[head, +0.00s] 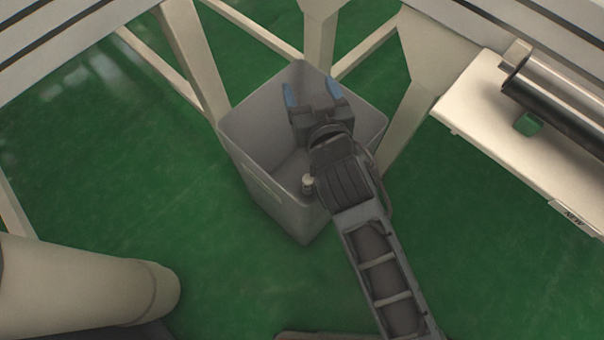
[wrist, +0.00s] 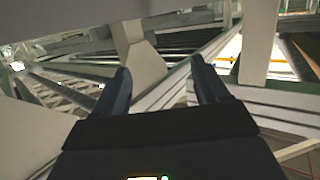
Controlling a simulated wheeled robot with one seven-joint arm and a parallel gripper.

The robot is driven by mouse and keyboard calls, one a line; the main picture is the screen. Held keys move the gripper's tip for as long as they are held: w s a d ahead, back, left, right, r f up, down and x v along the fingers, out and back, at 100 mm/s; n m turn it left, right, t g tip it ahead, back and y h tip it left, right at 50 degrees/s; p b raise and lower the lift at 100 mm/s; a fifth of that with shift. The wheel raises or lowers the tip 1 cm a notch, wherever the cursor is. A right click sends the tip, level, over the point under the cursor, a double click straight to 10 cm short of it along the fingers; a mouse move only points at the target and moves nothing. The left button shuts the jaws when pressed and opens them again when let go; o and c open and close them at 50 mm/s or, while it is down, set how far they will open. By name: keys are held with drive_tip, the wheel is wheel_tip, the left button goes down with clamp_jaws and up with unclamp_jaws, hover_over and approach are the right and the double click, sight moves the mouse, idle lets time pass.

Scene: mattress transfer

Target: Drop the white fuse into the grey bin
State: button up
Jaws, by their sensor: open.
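The grey bin (head: 262,182) stands on the green floor in the middle of the head view, its open top facing up. My gripper (head: 311,92) is over the bin, near its far corner, with its two blue-tipped fingers apart and nothing between them. In the wrist view my gripper (wrist: 162,72) also shows open and empty. A small whitish cylinder, which looks like the white fuse (head: 308,184), shows just left of my wrist by the bin's near corner. I cannot tell whether it rests on anything. My arm hides part of the bin's right side and inside.
Cream frame legs (head: 196,62) and braces stand close behind the bin. At right, a cream shelf (head: 480,108) carries a metal cylinder (head: 560,95) and a small green block (head: 527,124). A thick cream tube (head: 85,283) lies at lower left. Green floor is open at left.

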drive_tip(key=d+r+m+h+p, duration=0.1)
drive_tip(key=d+r+p, duration=0.7)
drive_tip(key=r+p, duration=0.5)
drive_tip(key=d+r+m+h+p, duration=0.1)
drive_tip(key=d+r+p, duration=0.8)
drive_tip(key=p, duration=1)
wheel_tip(320, 180, up, 4)
drive_tip(key=shift+d+r+m+t+h, duration=0.15)
drive_tip(key=shift+d+m+t+h, duration=0.15)
drive_tip(key=shift+h, duration=0.4)
